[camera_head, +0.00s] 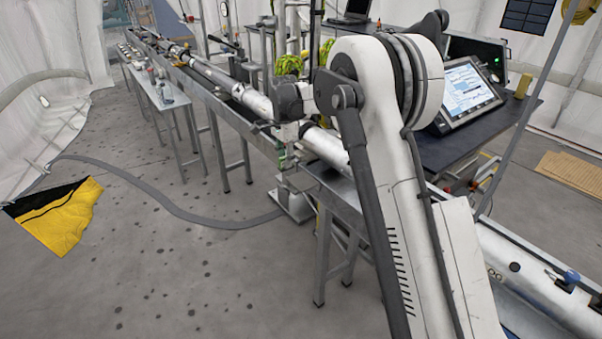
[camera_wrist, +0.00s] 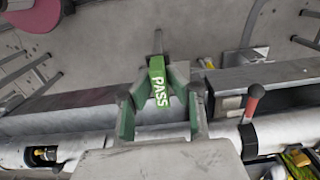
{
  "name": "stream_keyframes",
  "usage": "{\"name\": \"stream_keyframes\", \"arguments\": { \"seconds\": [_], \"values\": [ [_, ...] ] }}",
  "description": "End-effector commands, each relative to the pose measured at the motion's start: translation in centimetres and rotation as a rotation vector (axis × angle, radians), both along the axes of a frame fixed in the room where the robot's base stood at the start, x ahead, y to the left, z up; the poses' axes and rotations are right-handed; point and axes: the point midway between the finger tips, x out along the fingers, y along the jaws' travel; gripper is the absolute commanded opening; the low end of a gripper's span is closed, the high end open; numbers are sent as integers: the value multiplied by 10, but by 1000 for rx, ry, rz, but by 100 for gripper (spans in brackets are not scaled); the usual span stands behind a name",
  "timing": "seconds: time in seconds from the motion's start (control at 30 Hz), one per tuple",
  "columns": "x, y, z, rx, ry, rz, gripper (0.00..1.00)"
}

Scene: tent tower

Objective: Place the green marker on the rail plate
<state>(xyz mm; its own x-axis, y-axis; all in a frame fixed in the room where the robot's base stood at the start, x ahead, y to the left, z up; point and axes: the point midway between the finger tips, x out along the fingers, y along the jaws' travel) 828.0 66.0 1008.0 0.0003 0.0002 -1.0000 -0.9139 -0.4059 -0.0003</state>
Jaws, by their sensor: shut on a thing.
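The green marker (camera_wrist: 160,88) is a small green block with PASS in white letters, seen in the middle of the wrist view. My gripper (camera_wrist: 159,80) is shut on it, with a green-padded finger on each side. The marker is over the long rail and pipe, and I cannot tell its height above them. A flat grey top face of the rail (camera_wrist: 262,74) shows to its right. I cannot single out the rail plate for sure. In the head view my arm hides part of the rail.
A silver pipe (camera_head: 215,76) runs along the rail bench. A red-handled tool (camera_wrist: 253,102) stands right of my gripper. A black table (camera_head: 440,150) with a tablet (camera_head: 467,91) is at the right. A grey hose (camera_head: 170,207) and a yellow-black sheet (camera_head: 62,215) lie on the floor.

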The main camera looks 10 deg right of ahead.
Motion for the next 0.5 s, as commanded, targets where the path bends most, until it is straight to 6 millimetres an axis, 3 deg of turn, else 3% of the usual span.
{"name": "stream_keyframes", "arguments": {
  "seconds": [0.3,0.5],
  "values": [
    [28,-53,-35,0,0,-2,0],
    [34,-66,-45,0,0,1,0]
  ]
}}
